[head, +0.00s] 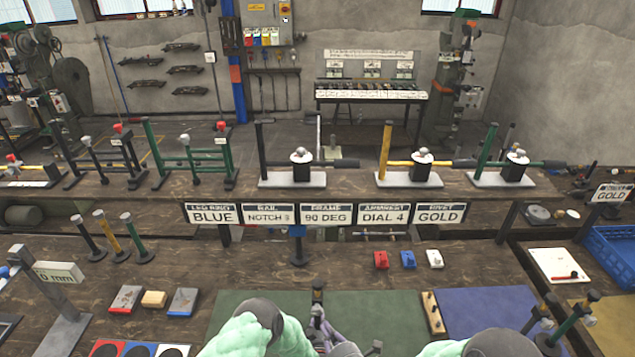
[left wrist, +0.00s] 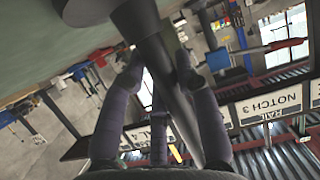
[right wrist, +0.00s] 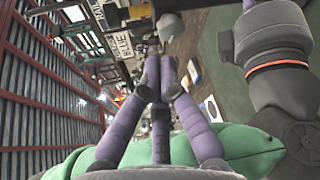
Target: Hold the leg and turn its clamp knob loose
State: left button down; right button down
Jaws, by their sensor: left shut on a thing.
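A dark upright leg (head: 318,292) stands at the front middle of the bench, over the green mats. My left gripper (head: 322,325) is at the leg, below its top. In the left wrist view, its purple fingers (left wrist: 160,78) close around the dark shaft (left wrist: 182,105), with a wider dark part (left wrist: 135,20) further along. A small dark knob-like piece (head: 375,347) shows low in the head view; I cannot tell whether it is the clamp knob. My right gripper (right wrist: 162,80) has its fingertips close together with nothing seen between them. It is apart from the leg.
Green mats (head: 385,325) and a blue mat (head: 495,308) cover the front bench. A strip with pegs (head: 432,312) stands right of the leg. Spare legs (head: 108,235) stand at left. Label signs (head: 327,216) line the back edge. A blue crate (head: 610,255) is at right.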

aim_at(317, 311)
dwell(0.3)
jog(key=w+d+f, duration=0.1)
jog(key=w+f, duration=0.2)
jog(key=w, duration=0.3)
jog(key=shift+d, duration=0.15)
dwell(0.5)
jog(key=shift+s+a, duration=0.1)
jog(key=shift+a, duration=0.1)
dwell(0.6)
jog(key=shift+a+r, duration=0.25)
jog(key=shift+r, duration=0.45)
jog(key=shift+a+r, duration=0.4)
jog(key=shift+r, duration=0.1)
jog(key=shift+d+r, duration=0.25)
jog(key=shift+d, duration=0.05)
dwell(0.6)
